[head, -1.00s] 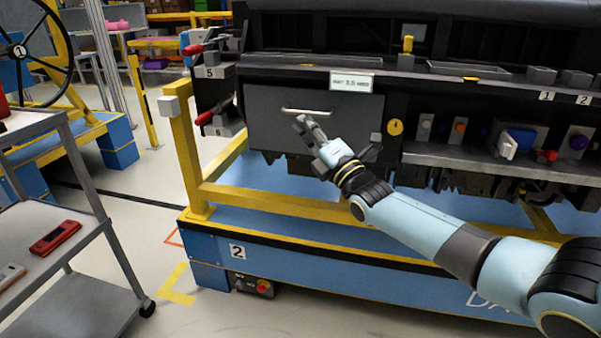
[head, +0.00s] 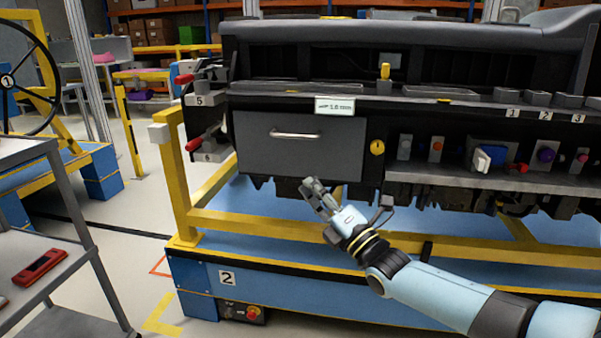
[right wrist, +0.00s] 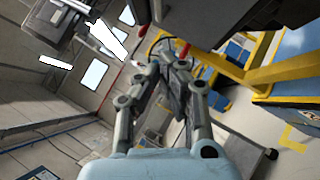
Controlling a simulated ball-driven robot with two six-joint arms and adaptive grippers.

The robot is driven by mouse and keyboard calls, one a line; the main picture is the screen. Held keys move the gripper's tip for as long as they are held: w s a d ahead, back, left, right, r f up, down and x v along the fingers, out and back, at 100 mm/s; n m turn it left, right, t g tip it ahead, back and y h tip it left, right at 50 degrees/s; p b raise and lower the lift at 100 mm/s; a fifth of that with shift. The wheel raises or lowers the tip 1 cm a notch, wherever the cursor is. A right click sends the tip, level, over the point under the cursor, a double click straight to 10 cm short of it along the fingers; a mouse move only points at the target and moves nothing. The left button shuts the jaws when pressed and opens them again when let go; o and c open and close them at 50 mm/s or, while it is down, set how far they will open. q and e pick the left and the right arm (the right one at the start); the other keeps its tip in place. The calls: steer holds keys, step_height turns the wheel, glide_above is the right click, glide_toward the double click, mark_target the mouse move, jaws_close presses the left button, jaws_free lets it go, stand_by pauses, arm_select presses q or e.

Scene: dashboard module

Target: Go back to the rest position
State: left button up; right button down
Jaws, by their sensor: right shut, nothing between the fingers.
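My right gripper (head: 318,195) is shut and empty. In the head view it is below and in front of the grey glovebox drawer (head: 300,148), clear of its bar handle (head: 295,135). The drawer front looks flush with the dashboard module (head: 420,95). In the right wrist view the gripper's fingers (right wrist: 172,75) are together in the middle, with nothing between them. My left gripper is not in view.
A yellow frame (head: 300,228) on a blue base (head: 300,285) carries the dashboard. A grey cart (head: 70,265) with a red device (head: 40,266) stands at left. Pale floor is open between cart and base. A shelf with buttons and switches (head: 490,178) is at right.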

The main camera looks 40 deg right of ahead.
steer(key=s+a+f+m+g, duration=0.1)
steer(key=s+f+m+g, duration=0.2)
steer(key=s+f, duration=0.6)
steer(key=s+a+f+m+g+h, duration=0.15)
steer(key=s+f+g, duration=0.3)
steer(key=f, duration=0.85)
steer(key=s+a+f+m+g, duration=0.1)
steer(key=s+f+m+g, duration=0.25)
steer(key=s+f, duration=0.55)
steer(key=s+a+f+m+g, duration=0.1)
steer(key=s+f+m+g, duration=0.2)
steer(key=s, duration=0.7)
steer(key=s+a+f+m+g, duration=0.2)
steer(key=s+f+m+g, duration=0.2)
steer(key=s+f+m, duration=0.2)
steer(key=s+a+f+m+g, duration=0.1)
steer(key=s+f+m+g, duration=0.2)
steer(key=s, duration=1)
step_height(320, 180, down, 5)
steer(key=m, duration=0.2)
steer(key=shift+s+a+m+g, duration=0.25)
steer(key=shift+s+m+g, duration=0.05)
steer(key=shift+s+g, duration=0.1)
steer(key=shift+r, duration=0.1)
